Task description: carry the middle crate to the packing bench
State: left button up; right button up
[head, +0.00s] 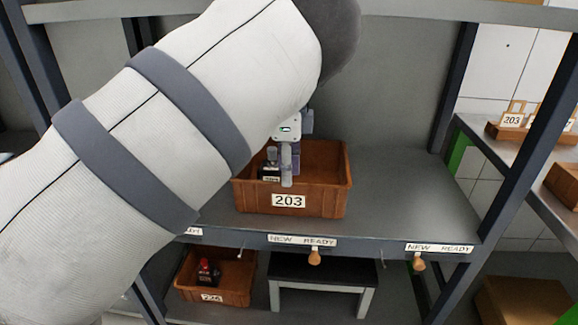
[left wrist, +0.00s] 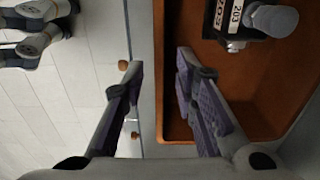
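The middle crate (head: 322,206) is an orange-brown open box labelled 203, upright on the grey upper shelf behind the middle NEW READY label. It holds a small dark and grey part with a 203 tag (head: 270,172). My left gripper (head: 288,180) is at the crate, partly hidden by my arm in the head view. In the left wrist view my left gripper (left wrist: 160,66) has its fingers spread, one on each side of the line of the crate's wall (left wrist: 159,85). Gaps show between the fingers and the wall. My right gripper is not in view.
A lower crate (head: 235,288) with a red and black part stands below left, beside a black-topped stand (head: 320,270). Wooden knobs (head: 315,257) hang along the shelf front. A rack post (head: 500,190) stands at right. Another surface (head: 490,150) beyond it holds 203-tagged items. The shelf right of the crate is clear.

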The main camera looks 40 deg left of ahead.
pick_arm(q)
send_over(289, 215)
notch_tip(289, 215, down, 8)
jog(key=shift+a+r, duration=0.1)
jog(key=shift+r, duration=0.1)
grip_shut()
